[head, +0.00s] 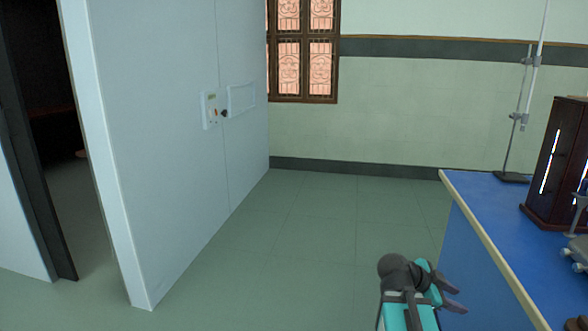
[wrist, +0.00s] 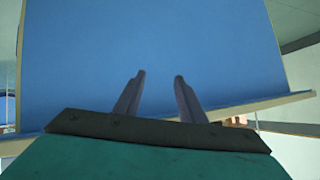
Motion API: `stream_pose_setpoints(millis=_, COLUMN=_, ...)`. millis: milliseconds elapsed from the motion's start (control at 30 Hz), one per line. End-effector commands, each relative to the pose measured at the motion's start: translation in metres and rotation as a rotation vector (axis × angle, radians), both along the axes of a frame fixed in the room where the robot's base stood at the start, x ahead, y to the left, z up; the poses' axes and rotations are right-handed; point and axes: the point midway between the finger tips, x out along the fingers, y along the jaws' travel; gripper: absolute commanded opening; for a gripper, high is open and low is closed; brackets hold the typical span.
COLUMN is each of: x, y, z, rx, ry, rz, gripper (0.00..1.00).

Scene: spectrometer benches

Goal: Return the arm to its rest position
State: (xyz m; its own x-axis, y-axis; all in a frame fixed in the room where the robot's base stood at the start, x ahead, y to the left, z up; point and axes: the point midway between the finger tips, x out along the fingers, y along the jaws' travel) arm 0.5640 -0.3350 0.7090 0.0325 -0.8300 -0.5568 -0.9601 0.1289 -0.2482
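My gripper (head: 455,291) shows at the bottom right of the head view, at the end of my teal and dark grey arm. It is beside the blue side of the bench (head: 475,262), over the floor. In the wrist view my gripper (wrist: 159,76) has its two grey fingers apart with nothing between them. Blue bench surface (wrist: 150,35) fills most of the wrist view beyond the fingertips. I cannot tell the exact gap between fingers and bench.
On the bench stand a dark wooden cabinet (head: 553,170) and a metal stand (head: 512,150). A pale partition (head: 165,130) with a panel stands at left, beside a dark doorway (head: 45,130). The green floor (head: 310,235) between is clear. A window (head: 303,50) is in the far wall.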

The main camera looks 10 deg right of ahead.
Motion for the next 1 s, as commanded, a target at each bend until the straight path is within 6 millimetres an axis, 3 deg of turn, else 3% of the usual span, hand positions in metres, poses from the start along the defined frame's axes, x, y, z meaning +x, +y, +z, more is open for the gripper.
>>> stream_pose_setpoints(millis=467, x=-0.006, y=0.063, z=-0.087, rx=0.164, ry=0.261, rz=0.152, gripper=0.37)
stream_pose_setpoints(millis=767, x=-0.029, y=0.106, z=-0.142, rx=0.275, ry=0.440, rz=0.259, gripper=0.37)
stream_pose_setpoints(millis=1000, x=-0.058, y=0.140, z=-0.182, rx=0.371, ry=0.587, rz=0.353, gripper=0.37)
